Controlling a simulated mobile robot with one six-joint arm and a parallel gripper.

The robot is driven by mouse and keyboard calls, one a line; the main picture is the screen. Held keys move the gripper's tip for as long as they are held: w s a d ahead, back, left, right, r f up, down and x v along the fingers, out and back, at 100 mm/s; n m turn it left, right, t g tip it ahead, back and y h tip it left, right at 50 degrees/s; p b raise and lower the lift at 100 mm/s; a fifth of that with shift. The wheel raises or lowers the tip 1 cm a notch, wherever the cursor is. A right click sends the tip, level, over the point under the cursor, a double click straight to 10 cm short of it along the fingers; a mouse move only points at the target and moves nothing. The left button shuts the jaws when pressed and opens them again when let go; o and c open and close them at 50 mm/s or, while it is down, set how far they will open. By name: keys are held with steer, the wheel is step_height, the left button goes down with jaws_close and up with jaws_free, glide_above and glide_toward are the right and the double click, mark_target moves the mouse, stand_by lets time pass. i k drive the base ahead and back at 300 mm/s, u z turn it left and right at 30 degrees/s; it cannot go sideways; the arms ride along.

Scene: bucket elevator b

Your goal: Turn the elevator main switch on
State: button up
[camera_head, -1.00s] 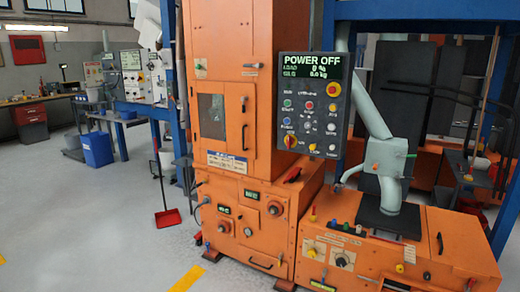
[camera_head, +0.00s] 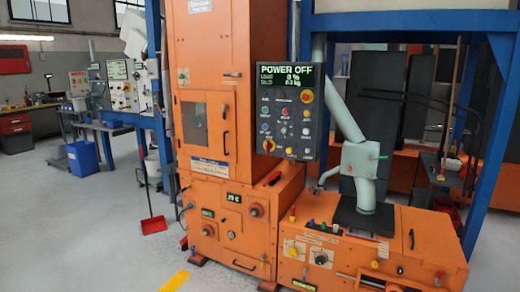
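The elevator's black control panel (camera_head: 312,125) stands in front of the orange machine (camera_head: 205,150), right of centre in the head view. Its screen (camera_head: 286,76) reads POWER OFF. A rotary switch with a red and yellow face (camera_head: 268,145) is at the panel's lower left; its exact handle angle is too small to tell. A yellow-ringed red button (camera_head: 306,97) is at the upper right, with several small coloured buttons between. Which control is labelled as the main switch cannot be read. My gripper is not in view.
A low orange unit (camera_head: 425,240) with knobs and a grey-green pipe fitting (camera_head: 362,158) stands at the right, by a blue post (camera_head: 492,140). A red dustpan (camera_head: 153,225) lies on the floor left of the machine. The grey floor (camera_head: 80,240) at the left is open.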

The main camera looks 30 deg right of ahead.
mark_target(269, 145)
steer(key=i, duration=1.35)
steer(key=u, duration=0.45)
